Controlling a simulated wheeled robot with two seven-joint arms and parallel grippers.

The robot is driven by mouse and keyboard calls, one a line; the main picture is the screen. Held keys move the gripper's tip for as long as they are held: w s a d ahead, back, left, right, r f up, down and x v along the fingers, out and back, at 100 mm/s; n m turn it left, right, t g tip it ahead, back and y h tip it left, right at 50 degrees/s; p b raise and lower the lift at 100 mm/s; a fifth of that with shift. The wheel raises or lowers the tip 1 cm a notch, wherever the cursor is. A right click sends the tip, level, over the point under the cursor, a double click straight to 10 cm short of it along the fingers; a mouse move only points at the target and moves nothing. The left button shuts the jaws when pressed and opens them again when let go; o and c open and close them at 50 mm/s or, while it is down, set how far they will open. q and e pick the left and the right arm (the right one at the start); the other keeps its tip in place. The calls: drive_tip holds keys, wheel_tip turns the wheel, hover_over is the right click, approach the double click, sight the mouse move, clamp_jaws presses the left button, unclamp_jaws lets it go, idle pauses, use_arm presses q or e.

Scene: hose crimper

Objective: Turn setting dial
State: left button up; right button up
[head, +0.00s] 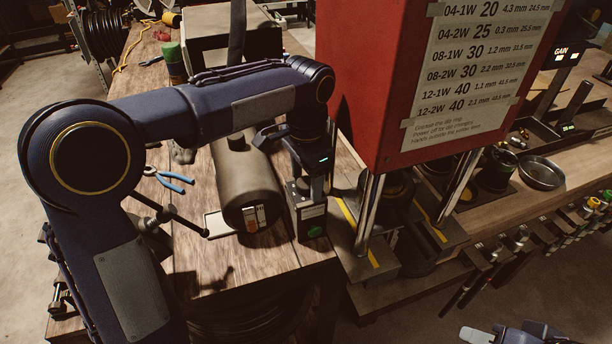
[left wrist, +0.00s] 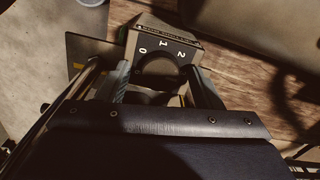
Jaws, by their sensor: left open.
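The setting dial (left wrist: 160,72) is a dark round knob on a small grey control box, with the marks 0, 1 and 2 around it in the left wrist view. My left gripper (left wrist: 162,88) is open, with one finger on each side of the dial; I cannot tell if they touch it. In the head view the control box (head: 306,222) has a green button on its front and stands at the table's front edge. My left gripper (head: 309,180) points down over its top there, hiding the dial. Part of my right arm's end (head: 512,334) shows at the bottom right; its jaws are unclear.
A dark cylinder (head: 245,180) lies left of the control box. The red crimper (head: 400,60), with a settings chart and metal posts, stands close on the right. Blue-handled pliers (head: 172,181) lie on the wooden table. A round metal dish (head: 540,172) sits further right.

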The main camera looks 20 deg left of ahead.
use_arm(q)
drive_tip(key=c, duration=1)
drive_tip(key=shift+r+m+p, duration=0.15)
drive_tip(key=shift+m+p, duration=0.75)
drive_tip(key=shift+m, duration=0.4)
drive_tip(key=m+p, duration=0.2)
drive_tip(key=m, duration=0.1)
drive_tip(key=shift+m, duration=0.4)
drive_tip(key=m+p, duration=0.1)
drive_tip(key=m, duration=0.3)
drive_tip(key=shift+p, duration=0.3)
drive_tip(key=shift+m+p, duration=0.4)
drive_tip(key=shift+m, duration=0.7)
